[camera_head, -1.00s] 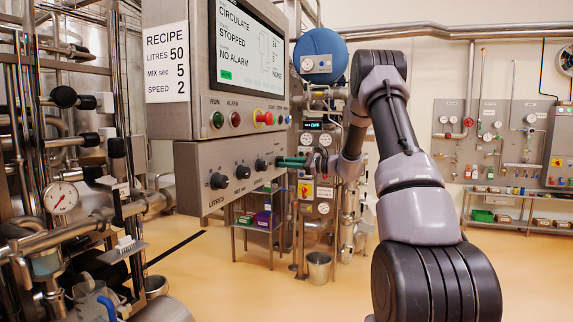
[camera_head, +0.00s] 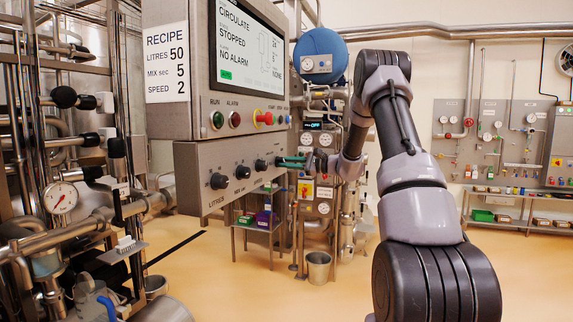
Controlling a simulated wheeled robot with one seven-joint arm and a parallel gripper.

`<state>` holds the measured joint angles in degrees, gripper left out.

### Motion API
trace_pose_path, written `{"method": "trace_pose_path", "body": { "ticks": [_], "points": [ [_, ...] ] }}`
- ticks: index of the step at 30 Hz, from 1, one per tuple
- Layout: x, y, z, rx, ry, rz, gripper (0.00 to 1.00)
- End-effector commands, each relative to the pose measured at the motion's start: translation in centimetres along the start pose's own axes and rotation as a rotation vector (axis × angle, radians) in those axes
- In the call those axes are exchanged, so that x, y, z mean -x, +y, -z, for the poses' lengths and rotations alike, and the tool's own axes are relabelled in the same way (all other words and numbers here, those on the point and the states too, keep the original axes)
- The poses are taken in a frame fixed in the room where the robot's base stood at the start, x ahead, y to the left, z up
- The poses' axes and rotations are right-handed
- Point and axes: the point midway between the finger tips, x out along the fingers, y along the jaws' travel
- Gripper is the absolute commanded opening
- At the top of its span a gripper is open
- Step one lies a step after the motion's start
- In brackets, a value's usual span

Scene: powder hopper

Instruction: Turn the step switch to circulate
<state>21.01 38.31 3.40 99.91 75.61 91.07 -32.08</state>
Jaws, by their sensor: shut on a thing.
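My gripper (camera_head: 285,162), with green fingers, is at the right end of the row of knobs on the lower control box (camera_head: 215,150). It is shut on the rightmost control there, which I take to be the step switch; the fingers hide it, so its pointer and label cannot be read. The screen (camera_head: 250,40) above reads CIRCULATE, STOPPED, NO ALARM.
Three black knobs stand left of my gripper, the nearest-left one (camera_head: 261,165) close to the fingers. Green, red and emergency-stop buttons (camera_head: 264,118) sit above. Pipes and a gauge (camera_head: 60,198) crowd the left. The floor (camera_head: 230,290) in front is open.

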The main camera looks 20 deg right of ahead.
Motion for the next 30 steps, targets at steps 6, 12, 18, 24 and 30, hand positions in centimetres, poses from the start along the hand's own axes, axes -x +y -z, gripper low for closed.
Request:
{"method": "trace_pose_path", "body": {
  "ticks": [6,12,18,24,30],
  "points": [
    [0.1,0.1,0.1,-0.001,0.002,-0.001,0.5],
    [0.1,0.0,0.1,-0.001,0.001,0.0,0.5],
    [1.8,-0.1,0.1,-0.001,0.003,0.002,0.5],
    [5.9,-0.1,0.1,-0.001,0.004,0.002,0.5],
    [9.3,0.0,0.1,-0.001,0.004,0.001,0.5]
  ]
}}
